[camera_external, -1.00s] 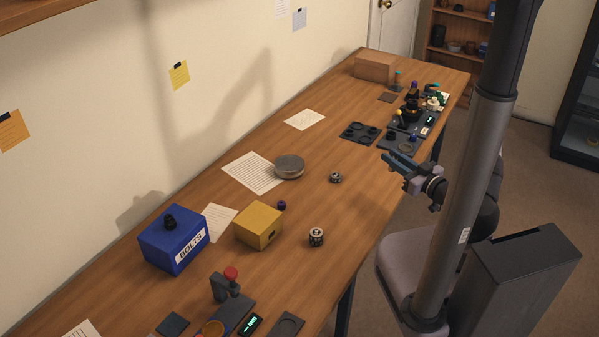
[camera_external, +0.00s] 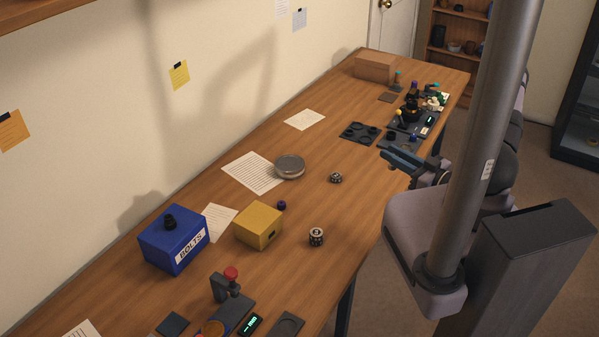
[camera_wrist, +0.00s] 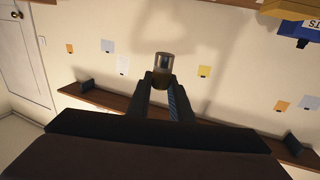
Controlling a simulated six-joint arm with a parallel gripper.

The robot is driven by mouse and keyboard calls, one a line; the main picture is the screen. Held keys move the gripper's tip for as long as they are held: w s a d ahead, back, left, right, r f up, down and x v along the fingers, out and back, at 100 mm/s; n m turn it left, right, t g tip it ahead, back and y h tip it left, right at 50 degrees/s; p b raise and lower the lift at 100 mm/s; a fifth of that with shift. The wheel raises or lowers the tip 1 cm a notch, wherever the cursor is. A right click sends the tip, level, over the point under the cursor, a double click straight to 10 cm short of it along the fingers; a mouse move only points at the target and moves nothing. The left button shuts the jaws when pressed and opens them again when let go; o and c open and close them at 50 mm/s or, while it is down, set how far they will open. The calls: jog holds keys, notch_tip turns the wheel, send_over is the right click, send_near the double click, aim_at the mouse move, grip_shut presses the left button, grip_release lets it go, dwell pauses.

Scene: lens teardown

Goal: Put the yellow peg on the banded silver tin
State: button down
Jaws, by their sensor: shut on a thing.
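The banded silver tin (camera_external: 289,167) is a low round grey tin with a band around its side. It sits mid-table, beside a lined sheet, with its top bare. My gripper (camera_external: 388,160) is over the table's right edge, to the right of the tin and well apart from it. In the wrist view my gripper (camera_wrist: 161,88) is shut on a short cylinder (camera_wrist: 161,72), brownish-gold with a silvery, shiny part. I cannot tell for sure whether this is the yellow peg. A small yellow-topped thing (camera_external: 398,113) stands among parts at the far end.
A small dark ringed part (camera_external: 335,177) lies between the tin and my gripper. A blue BOLTS box (camera_external: 178,245), a yellow box (camera_external: 258,226) and a dark-and-white ringed part (camera_external: 316,236) stand nearer. A dark tray with round recesses (camera_external: 352,139) lies beyond. Open wood surrounds the tin's right side.

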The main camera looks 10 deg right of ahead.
aim_at(392, 168)
jog(key=shift+f+b, duration=2.4)
jog(key=shift+f, duration=0.15)
